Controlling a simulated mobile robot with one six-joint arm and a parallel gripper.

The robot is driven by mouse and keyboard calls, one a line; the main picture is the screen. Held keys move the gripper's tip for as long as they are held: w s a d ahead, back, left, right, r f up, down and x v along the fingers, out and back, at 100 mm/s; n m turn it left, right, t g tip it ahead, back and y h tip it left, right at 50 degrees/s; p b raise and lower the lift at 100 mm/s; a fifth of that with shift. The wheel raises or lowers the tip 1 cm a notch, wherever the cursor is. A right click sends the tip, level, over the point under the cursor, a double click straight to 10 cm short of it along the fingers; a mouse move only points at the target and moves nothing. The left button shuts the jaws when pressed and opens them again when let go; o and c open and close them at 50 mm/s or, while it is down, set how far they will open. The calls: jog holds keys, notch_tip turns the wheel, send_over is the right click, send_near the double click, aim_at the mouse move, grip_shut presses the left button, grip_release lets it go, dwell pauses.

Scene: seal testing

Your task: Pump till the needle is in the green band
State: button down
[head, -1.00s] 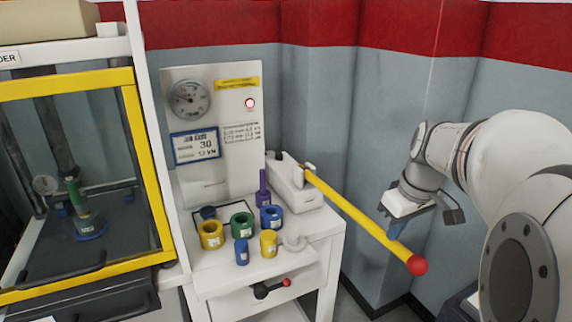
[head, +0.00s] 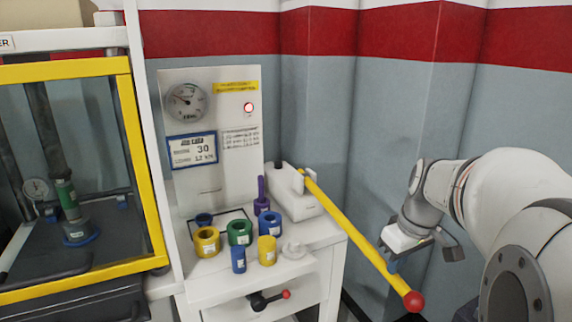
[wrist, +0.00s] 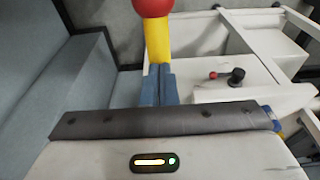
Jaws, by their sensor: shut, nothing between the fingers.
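The round pressure gauge (head: 186,101) is on the pale upright panel. Its dark needle points to the upper left; the green band is too small to make out. The yellow pump lever (head: 350,229) slopes down to the right from the white pump body (head: 292,199) and ends in a red ball (head: 413,301). My gripper (head: 392,264) is shut and empty, just above the lever near the ball. In the wrist view, its blue fingertips (wrist: 158,72) are together against or just over the yellow lever (wrist: 157,40); I cannot tell whether they touch.
A red lamp (head: 249,107) is lit on the panel. Several coloured rings and plugs, including a yellow ring (head: 207,242), stand on the white bench left of the pump. A yellow-framed cabinet (head: 148,170) stands left.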

jog(key=shift+r, duration=0.1)
notch_tip(320, 180, up, 13)
jog(key=p, duration=1)
jog(key=shift+w+r, duration=0.2)
jog(key=shift+w, duration=0.05)
jog(key=shift+a+f, duration=0.1)
jog(key=f+b, duration=0.3)
jog(key=f, duration=0.1)
jog(key=f+b, duration=0.3)
jog(key=f, duration=0.2)
jog(key=f+b, duration=0.4)
jog(key=shift+s+f, duration=0.2)
jog(key=shift+s, duration=0.1)
